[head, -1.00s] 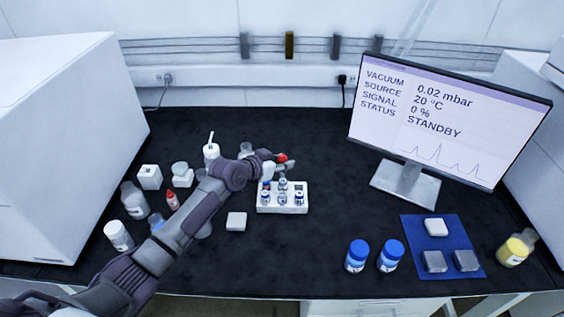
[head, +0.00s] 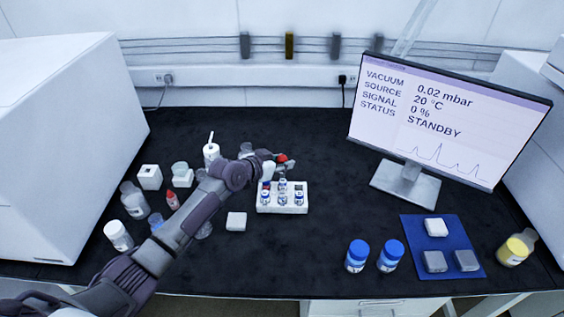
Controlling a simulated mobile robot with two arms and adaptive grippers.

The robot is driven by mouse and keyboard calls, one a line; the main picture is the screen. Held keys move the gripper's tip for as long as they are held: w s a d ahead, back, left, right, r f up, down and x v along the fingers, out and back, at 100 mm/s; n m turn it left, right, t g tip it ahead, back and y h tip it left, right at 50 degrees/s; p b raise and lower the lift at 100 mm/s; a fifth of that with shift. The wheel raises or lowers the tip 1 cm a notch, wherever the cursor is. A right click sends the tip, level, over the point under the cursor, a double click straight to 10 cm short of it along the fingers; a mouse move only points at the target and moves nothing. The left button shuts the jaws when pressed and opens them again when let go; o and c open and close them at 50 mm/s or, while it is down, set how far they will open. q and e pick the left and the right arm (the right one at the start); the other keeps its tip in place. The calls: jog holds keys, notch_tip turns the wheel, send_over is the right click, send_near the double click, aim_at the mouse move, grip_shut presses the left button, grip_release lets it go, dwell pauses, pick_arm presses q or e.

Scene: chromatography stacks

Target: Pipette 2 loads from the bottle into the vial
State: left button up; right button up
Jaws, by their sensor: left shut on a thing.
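My left gripper (head: 279,166) is shut on a dropper pipette with a red bulb (head: 282,158). It holds the pipette above the back of a white vial rack (head: 294,209). Several small vials with labels stand in the rack, one at the front middle (head: 283,199). The pipette's tip is too small to tell whether it is inside a vial. A white bottle (head: 211,152) with a thin stick-like part on top stands behind my left arm; I cannot tell whether it is the task's bottle. My right gripper is not in view.
Bottles and small containers stand left of my arm, among them a red one (head: 173,200). Two blue-capped jars (head: 357,256) (head: 390,256), a blue mat (head: 413,232) and a monitor (head: 450,120) are at right.

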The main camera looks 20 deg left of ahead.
pick_arm(q)
jog(key=shift+r, duration=0.1)
dwell(0.5)
notch_tip(320, 180, up, 4)
jog(key=p, duration=0.3)
dwell(0.3)
